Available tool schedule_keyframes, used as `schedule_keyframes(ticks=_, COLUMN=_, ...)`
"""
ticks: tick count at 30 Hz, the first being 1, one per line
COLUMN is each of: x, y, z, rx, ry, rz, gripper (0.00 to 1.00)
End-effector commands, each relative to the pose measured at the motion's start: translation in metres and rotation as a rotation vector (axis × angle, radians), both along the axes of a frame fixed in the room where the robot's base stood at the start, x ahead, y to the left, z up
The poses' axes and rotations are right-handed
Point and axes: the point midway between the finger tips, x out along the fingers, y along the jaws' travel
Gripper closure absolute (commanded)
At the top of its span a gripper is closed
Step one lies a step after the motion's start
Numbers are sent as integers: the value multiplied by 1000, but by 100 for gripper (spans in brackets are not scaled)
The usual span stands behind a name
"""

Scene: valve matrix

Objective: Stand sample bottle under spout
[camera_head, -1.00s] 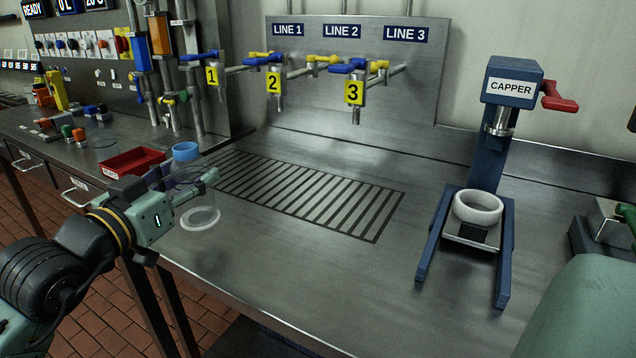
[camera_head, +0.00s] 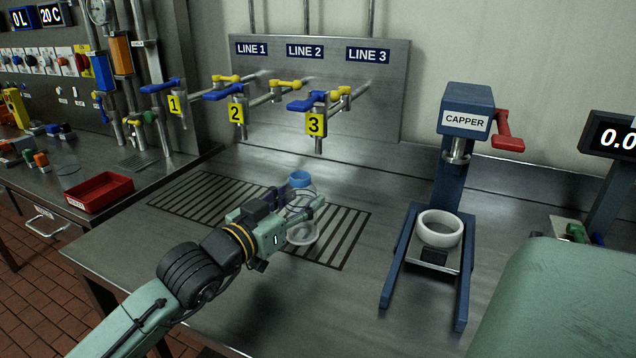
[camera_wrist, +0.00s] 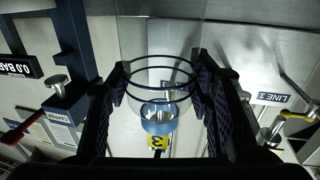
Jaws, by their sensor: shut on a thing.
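The sample bottle (camera_head: 303,228) is clear, with dark rings and a blue top (camera_head: 300,178). It appears upright over the slotted drain grate (camera_head: 345,225), and I cannot tell whether its base touches. My gripper (camera_head: 303,201) is shut on the bottle's sides. In the wrist view the bottle (camera_wrist: 155,78) sits between both dark finger pads, its blue top facing the yellow 3 tag. Spout 3 (camera_head: 319,146) hangs behind and above the bottle. Spout 2 (camera_head: 237,132) and spout 1 (camera_head: 177,106) hang further left.
The blue capper (camera_head: 455,180), with a white ring (camera_head: 440,228) on its base, stands right of the bottle. A red tray (camera_head: 100,192) lies at the left. Blue and yellow valve handles stick out above the spouts. The counter between grate and capper is clear.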

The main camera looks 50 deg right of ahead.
Motion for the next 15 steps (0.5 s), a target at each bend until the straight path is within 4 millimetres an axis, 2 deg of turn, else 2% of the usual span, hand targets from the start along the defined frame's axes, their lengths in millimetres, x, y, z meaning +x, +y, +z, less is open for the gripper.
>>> schedule_keyframes(ticks=3, x=1, y=-19, z=2, rx=1, ry=1, rz=-1, gripper=78)
schedule_keyframes(ticks=8, x=3, y=-30, z=1, rx=1, ry=1, rz=1, gripper=78)
schedule_keyframes(ticks=14, x=4, y=-62, z=2, rx=2, ry=3, rz=-1, gripper=78)
schedule_keyframes(ticks=15, x=6, y=-61, z=-3, rx=2, ry=4, rz=3, gripper=78)
